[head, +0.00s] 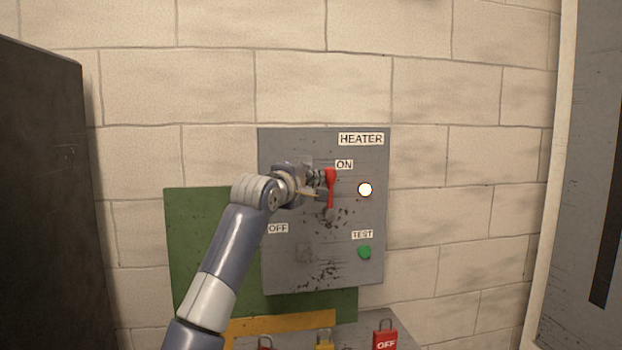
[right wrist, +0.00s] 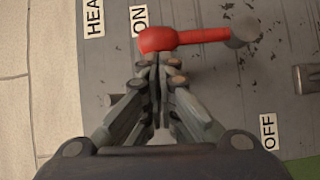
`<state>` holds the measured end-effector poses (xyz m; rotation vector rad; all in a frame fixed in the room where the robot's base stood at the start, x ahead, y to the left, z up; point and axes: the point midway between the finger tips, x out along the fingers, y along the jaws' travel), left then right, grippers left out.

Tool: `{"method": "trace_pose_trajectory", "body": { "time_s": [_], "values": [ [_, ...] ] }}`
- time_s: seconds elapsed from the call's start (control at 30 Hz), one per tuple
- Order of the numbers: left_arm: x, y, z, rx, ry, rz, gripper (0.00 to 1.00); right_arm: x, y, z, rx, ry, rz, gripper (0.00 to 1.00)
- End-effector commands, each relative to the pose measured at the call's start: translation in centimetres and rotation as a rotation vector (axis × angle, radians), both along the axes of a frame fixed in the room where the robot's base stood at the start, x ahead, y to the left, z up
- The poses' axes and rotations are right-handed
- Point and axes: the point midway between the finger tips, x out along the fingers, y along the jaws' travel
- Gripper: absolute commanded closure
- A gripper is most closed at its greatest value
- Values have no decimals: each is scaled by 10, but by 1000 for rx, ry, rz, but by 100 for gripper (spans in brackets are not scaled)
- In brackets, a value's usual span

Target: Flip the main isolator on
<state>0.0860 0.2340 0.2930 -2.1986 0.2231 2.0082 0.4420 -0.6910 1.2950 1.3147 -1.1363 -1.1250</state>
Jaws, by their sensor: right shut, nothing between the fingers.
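The main isolator is a red lever (head: 331,190) on a grey panel (head: 290,142) labelled HEATER. The lever stands upright from its grey pivot, its thick red end at the ON label (head: 344,164). The OFF label (head: 278,228) is lower left. A round lamp (head: 365,190) to the right glows white. My right gripper (head: 322,182) is shut and empty, its fingertips at the lever's red end. In the right wrist view the fingertips (right wrist: 155,62) are together beside the red end of the lever (right wrist: 185,39); I cannot tell whether they touch. My left gripper is not in view.
A green TEST button (head: 364,252) is low on the panel. A green board (head: 190,250) is behind it. Padlocks, including a red one marked OFF (head: 385,341), sit below. A dark cabinet (head: 40,200) stands left, with bare block wall between.

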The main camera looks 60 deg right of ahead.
Motion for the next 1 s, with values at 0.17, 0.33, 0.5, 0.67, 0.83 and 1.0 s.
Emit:
{"method": "trace_pose_trajectory", "body": {
  "time_s": [0.17,0.33,0.5,0.67,0.83,1.0],
  "values": [
    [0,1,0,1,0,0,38,-1,20,0,-1,-1,3,100],
    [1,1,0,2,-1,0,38,-5,55,1,0,-1,4,100],
    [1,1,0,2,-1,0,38,-9,89,2,0,0,4,100],
    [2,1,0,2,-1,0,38,-12,110,3,0,0,2,100],
    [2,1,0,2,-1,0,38,-14,118,3,0,0,1,100],
    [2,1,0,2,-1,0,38,-14,119,3,0,0,1,100]
  ]
}}
